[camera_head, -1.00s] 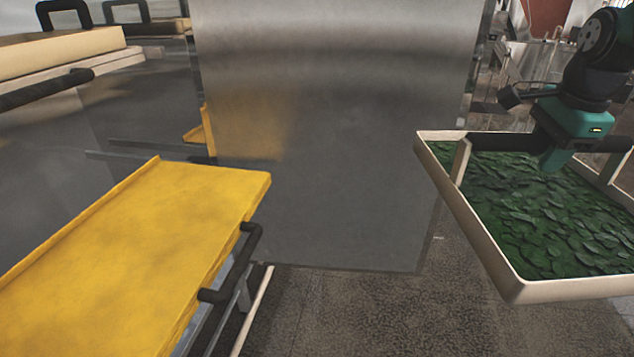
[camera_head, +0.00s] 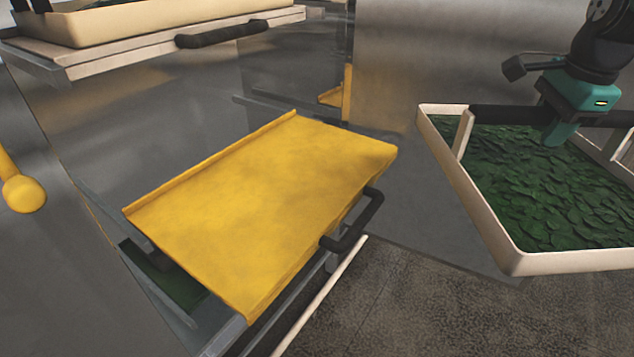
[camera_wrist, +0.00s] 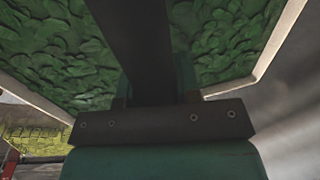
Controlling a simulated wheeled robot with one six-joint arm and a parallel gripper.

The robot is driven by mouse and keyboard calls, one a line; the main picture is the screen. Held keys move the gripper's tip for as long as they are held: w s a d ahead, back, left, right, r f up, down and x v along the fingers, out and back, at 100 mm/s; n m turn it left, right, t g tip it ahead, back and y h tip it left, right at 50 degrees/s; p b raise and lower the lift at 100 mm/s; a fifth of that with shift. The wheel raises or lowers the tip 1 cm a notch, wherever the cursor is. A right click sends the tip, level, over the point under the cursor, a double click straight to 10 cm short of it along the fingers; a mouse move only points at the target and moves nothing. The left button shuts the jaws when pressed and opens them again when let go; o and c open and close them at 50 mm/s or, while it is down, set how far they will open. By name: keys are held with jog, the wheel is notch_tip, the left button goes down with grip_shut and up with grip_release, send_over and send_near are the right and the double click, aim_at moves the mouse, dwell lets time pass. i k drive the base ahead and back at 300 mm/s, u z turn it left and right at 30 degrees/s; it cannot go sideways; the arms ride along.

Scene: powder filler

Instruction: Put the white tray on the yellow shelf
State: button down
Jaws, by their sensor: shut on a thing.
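The white tray (camera_head: 470,204) hangs in the air at the right of the head view, full of green leaf-like material. A dark bar handle (camera_head: 495,114) spans its top. My gripper (camera_head: 562,130) is shut on this handle; the fingertips are partly hidden around it. The wrist view shows the dark bar (camera_wrist: 135,45) at the jaws, with the green contents and the tray's pale rim (camera_wrist: 275,50) beyond. The yellow shelf (camera_head: 265,205) is pulled out at the centre of the head view, flat and empty, left of the tray and apart from it.
The yellow shelf has a black handle (camera_head: 352,222) on its right edge and a raised lip on its left. Another pale tray (camera_head: 170,22) sits on an upper shelf at the top left. A metal panel (camera_head: 430,60) stands behind. A yellow knob (camera_head: 24,194) is at far left.

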aim_at(280, 176)
jog(key=u, duration=0.6)
jog(key=i, duration=1)
